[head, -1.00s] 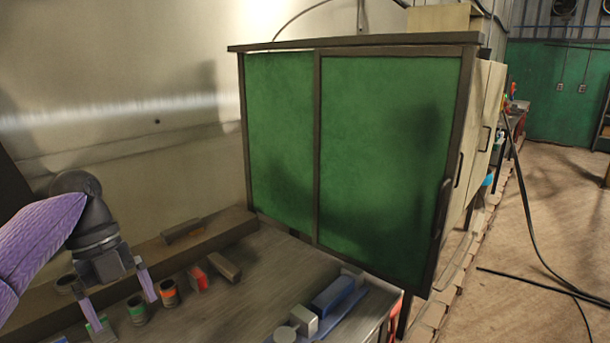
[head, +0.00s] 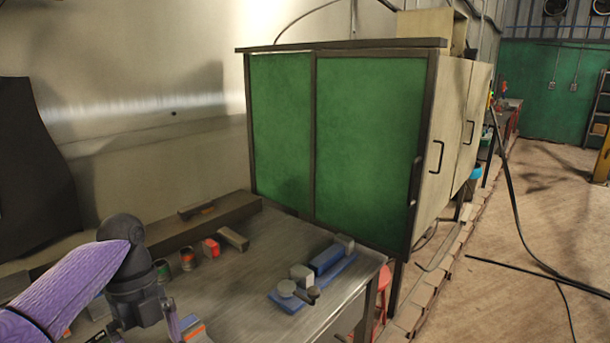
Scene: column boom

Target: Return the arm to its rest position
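My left arm comes in from the lower left in a purple sleeve. My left gripper (head: 145,333) is low in the head view, over the near left part of the workbench (head: 235,290). Its two purple fingers stand apart and I see nothing held between them. The fingertips run close to the bottom edge of the picture, so their ends are partly cut off. An orange-topped item (head: 194,329) shows just right of the right finger; I cannot tell if they touch. My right arm and gripper are not in view.
Behind the gripper stand a green-banded can (head: 163,271), an orange-banded can (head: 187,258) and a red block (head: 211,248). A blue tray (head: 290,303) with several pieces lies farther right. A green-panelled cabinet (head: 365,150) stands behind the bench. Open floor with cables is at right.

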